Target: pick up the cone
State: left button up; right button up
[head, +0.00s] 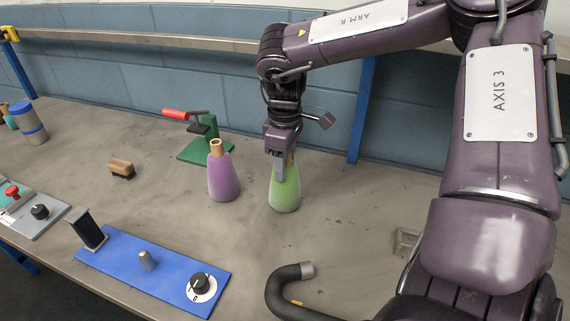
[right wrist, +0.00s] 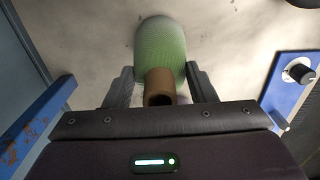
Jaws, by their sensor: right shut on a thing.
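A green yarn cone (head: 285,192) stands on the grey-brown worktable, with its brown core top between my gripper fingers. My right gripper (head: 284,163) comes down from above and is shut on this cone. In the right wrist view the green cone (right wrist: 160,50) and its open brown tube end (right wrist: 160,88) lie between the two fingers. A purple cone (head: 223,178) with a tan tip stands upright just left of the green one, apart from it. My left gripper is not in view.
A green stand with a red-handled lever (head: 205,150) is behind the purple cone. A wooden-backed brush (head: 122,169) lies to the left. A blue plate with a peg and black knob (head: 165,275) is at the front. The table right of the green cone is mostly clear.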

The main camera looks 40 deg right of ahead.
notch_tip(320, 180, up, 13)
jog(key=shift+f, duration=0.2)
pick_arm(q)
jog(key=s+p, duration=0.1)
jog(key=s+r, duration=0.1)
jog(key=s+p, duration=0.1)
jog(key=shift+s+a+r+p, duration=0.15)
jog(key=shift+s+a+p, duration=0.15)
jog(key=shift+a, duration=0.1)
pick_arm(e)
notch_tip(320, 180, up, 8)
jog(key=shift+f, duration=0.25)
